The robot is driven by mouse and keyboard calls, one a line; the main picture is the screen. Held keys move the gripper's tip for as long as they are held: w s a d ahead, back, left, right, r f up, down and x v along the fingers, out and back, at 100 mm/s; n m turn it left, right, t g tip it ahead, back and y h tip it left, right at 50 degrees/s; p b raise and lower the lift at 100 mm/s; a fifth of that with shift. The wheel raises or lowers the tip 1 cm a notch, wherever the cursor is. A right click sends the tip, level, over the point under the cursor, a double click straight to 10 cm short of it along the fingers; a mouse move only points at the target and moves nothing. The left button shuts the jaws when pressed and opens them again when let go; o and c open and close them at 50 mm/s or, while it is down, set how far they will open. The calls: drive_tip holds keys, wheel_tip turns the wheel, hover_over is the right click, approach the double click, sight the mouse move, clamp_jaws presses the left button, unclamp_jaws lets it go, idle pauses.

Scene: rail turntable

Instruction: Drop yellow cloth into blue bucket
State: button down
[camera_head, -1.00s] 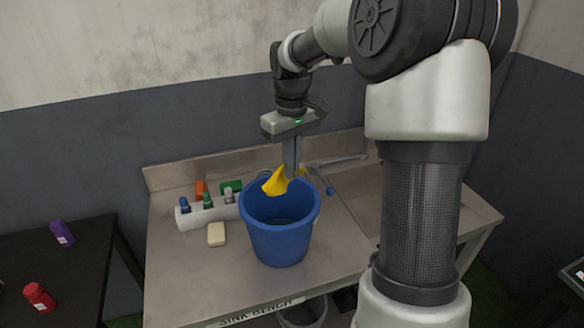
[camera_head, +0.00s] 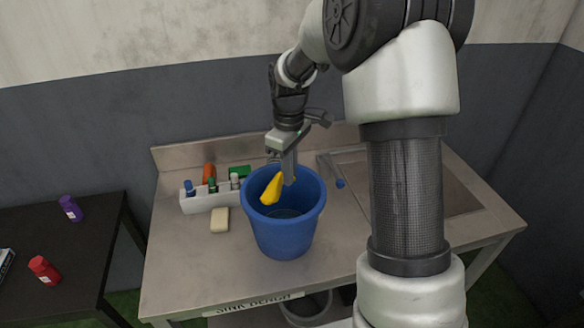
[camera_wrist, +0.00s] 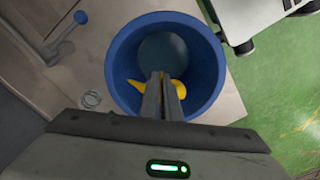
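The blue bucket (camera_head: 286,236) stands upright on the sink bench, and it fills the middle of the wrist view (camera_wrist: 208,95). The yellow cloth (camera_head: 272,188) hangs from my gripper (camera_head: 289,180) at the bucket's mouth. In the wrist view, parts of the cloth (camera_wrist: 178,88) show on both sides of the fingers (camera_wrist: 162,78), over the bucket's inside. The fingers are close together with the cloth between them. The exact grip point is hidden behind the fingers.
A white caddy (camera_head: 205,198) with several bottles and a pale soap block (camera_head: 220,220) sit left of the bucket. A sink basin (camera_head: 420,190) with a blue-handled tap is to the right. A dark table (camera_head: 75,255) with purple and red bottles stands at left.

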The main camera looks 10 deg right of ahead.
wheel_tip(320, 180, down, 4)
drive_tip(key=shift+f+b, duration=0.25)
drive_tip(key=shift+b, duration=0.95)
drive_tip(key=c, duration=0.6)
unclamp_jaws()
drive_tip(key=shift+c, duration=0.2)
wheel_tip(320, 180, up, 6)
drive_tip(key=p, duration=0.3)
drive_tip(key=shift+f, duration=0.25)
drive_tip(key=shift+r, duration=0.1)
